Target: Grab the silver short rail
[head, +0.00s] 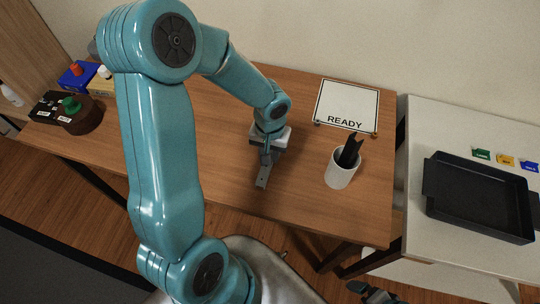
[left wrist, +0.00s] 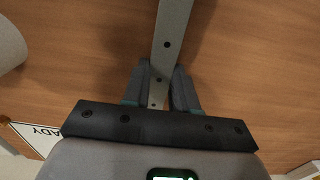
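The silver short rail (left wrist: 168,40) is a flat, narrow strip with dark holes. In the left wrist view it runs from the top edge down between the fingers of my left gripper (left wrist: 160,88). Both fingers press close against its sides with no clear gap. In the head view my left gripper (head: 268,154) points down over the wooden table, and the rail (head: 263,177) sticks out below it toward the front. I cannot tell whether the rail touches the table. My right gripper (head: 372,292) shows partly at the bottom edge; its finger opening is unclear.
A white cup (head: 341,170) holding dark items stands right of the left gripper. A READY board (head: 346,105) lies behind it. A black tray (head: 480,200) is on the white table at right. A brown round base (head: 82,118) and blue box (head: 77,76) are at far left.

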